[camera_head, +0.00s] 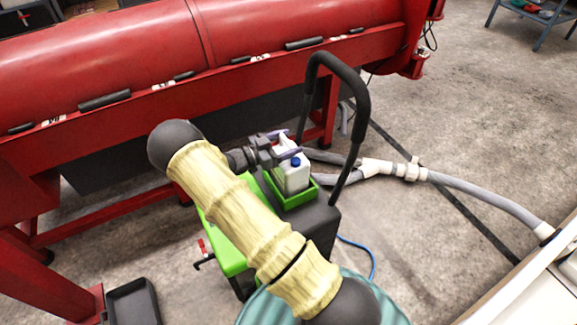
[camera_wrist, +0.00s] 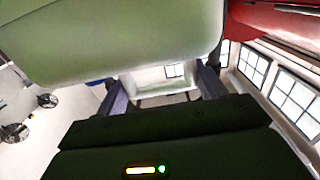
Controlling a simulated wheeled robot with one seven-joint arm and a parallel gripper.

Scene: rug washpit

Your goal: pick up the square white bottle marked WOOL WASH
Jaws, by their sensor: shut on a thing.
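The square white bottle (camera_head: 291,178) with a blue cap stands upright in the head view, at a green open tray on a black and green machine. Its lower end is at the tray's rim; I cannot tell whether it touches the tray floor. No marking can be read on it. My gripper (camera_head: 283,147) is at the bottle's top, shut on its handle part. In the wrist view the bottle's pale body (camera_wrist: 120,40) fills the top, and my two fingers (camera_wrist: 160,90) stand either side of its handle.
The green tray (camera_head: 300,199) sits on the machine beside its black hoop handle (camera_head: 364,95). A long red drum machine (camera_head: 230,50) runs behind. Grey hoses (camera_head: 465,188) lie on the floor to the right. A black bin (camera_head: 133,302) is at the lower left.

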